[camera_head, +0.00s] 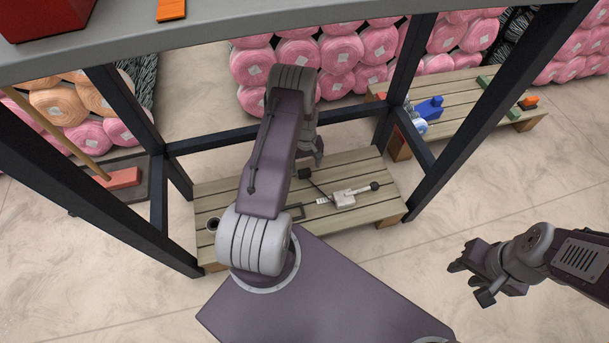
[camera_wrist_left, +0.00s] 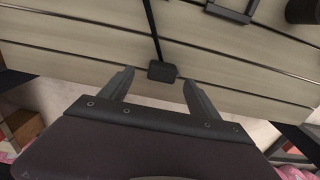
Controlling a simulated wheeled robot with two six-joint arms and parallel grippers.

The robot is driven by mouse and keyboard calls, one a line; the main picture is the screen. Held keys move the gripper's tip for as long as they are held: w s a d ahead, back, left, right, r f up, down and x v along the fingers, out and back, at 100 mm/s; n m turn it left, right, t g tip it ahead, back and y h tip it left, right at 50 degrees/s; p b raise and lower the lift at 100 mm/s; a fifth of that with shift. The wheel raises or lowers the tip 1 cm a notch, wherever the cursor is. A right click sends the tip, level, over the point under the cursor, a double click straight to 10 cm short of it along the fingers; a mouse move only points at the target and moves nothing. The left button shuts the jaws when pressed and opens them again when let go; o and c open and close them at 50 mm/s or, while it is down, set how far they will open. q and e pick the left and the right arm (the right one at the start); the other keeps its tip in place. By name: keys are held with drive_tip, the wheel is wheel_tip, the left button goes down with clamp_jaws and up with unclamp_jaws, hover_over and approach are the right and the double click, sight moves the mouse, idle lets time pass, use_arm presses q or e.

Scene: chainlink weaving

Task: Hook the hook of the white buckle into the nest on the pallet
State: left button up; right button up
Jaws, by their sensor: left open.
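The white buckle (camera_head: 344,200) lies on the wooden pallet (camera_head: 240,193) beneath the table, with a dark round knob (camera_head: 374,186) at its right end. I cannot make out its hook. A black strap runs from a small black block (camera_head: 305,174) toward the buckle. My left gripper (camera_head: 319,160) is open above the pallet's far side. In the left wrist view the black block (camera_wrist_left: 162,71) shows between its fingers, not gripped. A black rectangular bracket (camera_wrist_left: 232,8) is on the pallet, partly hidden by my arm in the head view; I cannot tell whether it is the nest. My right gripper (camera_head: 474,283) is open and empty, right of the table.
A black cup-like piece (camera_head: 213,225) is at the pallet's left end. Dark table legs (camera_head: 455,130) and a crossbar surround the pallet. Another pallet (camera_head: 460,95) at right holds a blue part (camera_head: 430,107). Pink rolls (camera_head: 340,48) are stacked behind.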

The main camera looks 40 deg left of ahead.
sight(305, 171)
use_arm(q)
wheel_tip(305, 171, down, 5)
drive_tip(key=b, duration=0.3)
drive_tip(key=shift+s+a+b, duration=0.15)
drive_tip(key=shift+b, duration=0.25)
drive_tip(key=shift+r, duration=0.15)
drive_tip(key=c, duration=1.5)
wheel_tip(305, 171, up, 6)
drive_tip(key=p, duration=0.5)
drive_tip(key=shift+f, duration=0.25)
drive_tip(key=d+r+p, duration=0.1)
drive_tip(key=d+p, duration=0.1)
drive_tip(key=d, duration=0.2)
drive_tip(key=d+r+p, duration=0.2)
drive_tip(key=d, duration=0.1)
drive_tip(key=d+r+p, duration=0.2)
drive_tip(key=d, duration=0.2)
drive_tip(key=shift+d+r, duration=0.25)
drive_tip(key=shift+d, duration=0.05)
